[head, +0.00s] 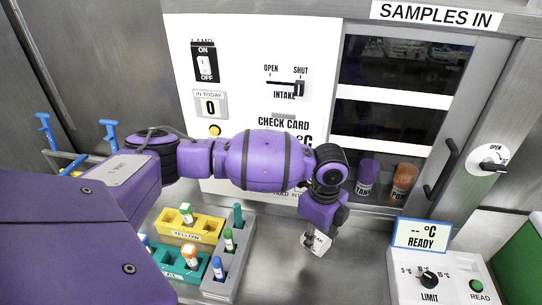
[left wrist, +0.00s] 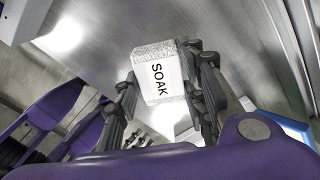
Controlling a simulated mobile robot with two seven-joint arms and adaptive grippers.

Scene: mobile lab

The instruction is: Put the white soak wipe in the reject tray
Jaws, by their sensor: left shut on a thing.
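The white soak wipe (head: 317,242) is a small white block with a textured edge and the word SOAK on it. My left gripper (head: 321,235) is shut on it above the steel bench, right of the tube racks. In the left wrist view the wipe (left wrist: 158,80) sits between the two fingers of the left gripper (left wrist: 165,90), its label facing the camera. I cannot pick out a tray marked reject in either view. My right gripper is not in view.
A yellow rack (head: 205,222), a teal rack (head: 172,262) and a grey rack (head: 236,264) hold tubes at left. A cabinet with a glass door (head: 436,130) stands behind. A control box (head: 450,285) is at right. The bench (head: 340,280) between is clear.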

